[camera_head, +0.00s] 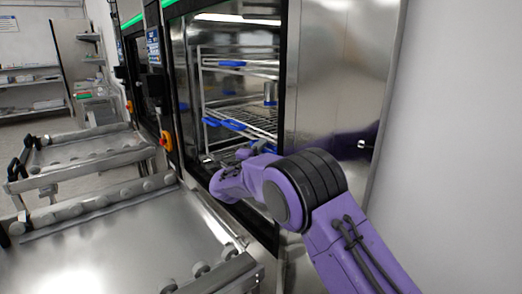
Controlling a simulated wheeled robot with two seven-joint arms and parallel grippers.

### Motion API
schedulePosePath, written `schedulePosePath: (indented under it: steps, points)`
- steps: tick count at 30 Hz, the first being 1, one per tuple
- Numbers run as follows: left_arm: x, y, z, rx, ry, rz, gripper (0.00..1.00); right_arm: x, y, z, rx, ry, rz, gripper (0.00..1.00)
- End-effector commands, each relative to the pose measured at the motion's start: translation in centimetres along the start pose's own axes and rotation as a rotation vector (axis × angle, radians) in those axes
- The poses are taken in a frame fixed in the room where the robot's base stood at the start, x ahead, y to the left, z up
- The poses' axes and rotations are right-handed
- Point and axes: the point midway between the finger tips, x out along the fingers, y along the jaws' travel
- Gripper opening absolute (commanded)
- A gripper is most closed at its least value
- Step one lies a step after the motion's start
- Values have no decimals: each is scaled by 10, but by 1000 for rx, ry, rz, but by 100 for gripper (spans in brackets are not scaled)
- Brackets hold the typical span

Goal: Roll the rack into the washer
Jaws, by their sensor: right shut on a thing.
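The wire rack (261,119) has several tiers and blue parts, and it stands inside the open washer (338,82). My purple right arm reaches in from the lower right to the washer's opening. My right gripper (236,160) is at the low near side of the rack and is shut on it. The arm partly hides the contact and the rack's lower edge. My left gripper is not in view.
A steel cart (108,245) with grey rollers along its sides stands in front of the washer, its top bare. A second roller cart (85,150) stands farther back by another machine. A plain wall (460,150) closes off the right side. Shelves (30,88) stand far left.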

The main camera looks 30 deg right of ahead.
Motion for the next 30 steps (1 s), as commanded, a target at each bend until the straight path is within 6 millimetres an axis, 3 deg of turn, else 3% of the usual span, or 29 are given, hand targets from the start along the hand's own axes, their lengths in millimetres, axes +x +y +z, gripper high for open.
schedulePosePath:
  steps: [6, 16, 17, 18, 26, 30]
  points:
    - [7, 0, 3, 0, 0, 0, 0, 36, 4, -16, 0, 6, -11, 0]
    - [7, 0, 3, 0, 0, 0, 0, 42, 3, -20, -2, 7, -12, 0]
    - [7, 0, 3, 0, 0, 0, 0, 42, 3, -20, -2, 8, -13, 31]
    - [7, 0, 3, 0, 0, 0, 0, 42, 2, -20, -2, 7, -13, 42]
    - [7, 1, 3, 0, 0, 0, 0, 38, 4, -15, -1, 0, -8, 42]
    - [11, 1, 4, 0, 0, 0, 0, 25, 6, -14, -1, -3, -8, 42]
